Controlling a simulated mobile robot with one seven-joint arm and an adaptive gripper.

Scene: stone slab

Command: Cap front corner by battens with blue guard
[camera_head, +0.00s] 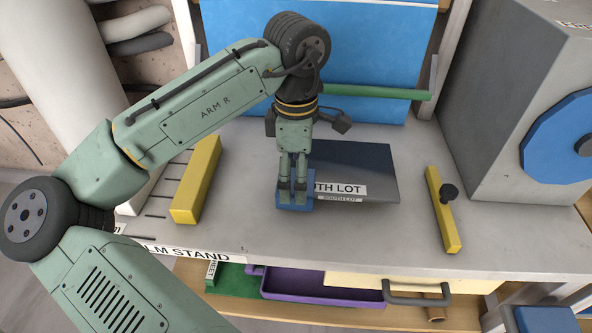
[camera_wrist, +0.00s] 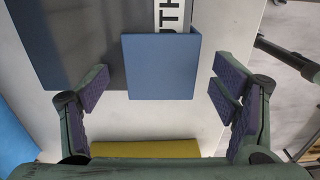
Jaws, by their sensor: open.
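The dark grey stone slab (camera_head: 365,165) lies flat on the grey stand, with a white SOUTH LOT label along its front edge. The blue guard (camera_head: 296,204) is at the slab's front left corner, on the side of the left yellow batten. In the wrist view the guard (camera_wrist: 162,68) overlaps that corner and hides it; whether it is fully seated cannot be told. My gripper (camera_head: 292,186) is right above the guard. In the wrist view my gripper (camera_wrist: 160,90) is open, its fingers on either side of the guard with gaps, touching nothing visible.
One yellow batten (camera_head: 197,180) lies left of the slab and another, with a black knob, lies at the right (camera_head: 443,212). A grey housing with a blue disc (camera_head: 560,145) stands at the right. A green bar (camera_head: 375,91) runs behind the slab. A purple tray (camera_head: 320,288) sits below the front edge.

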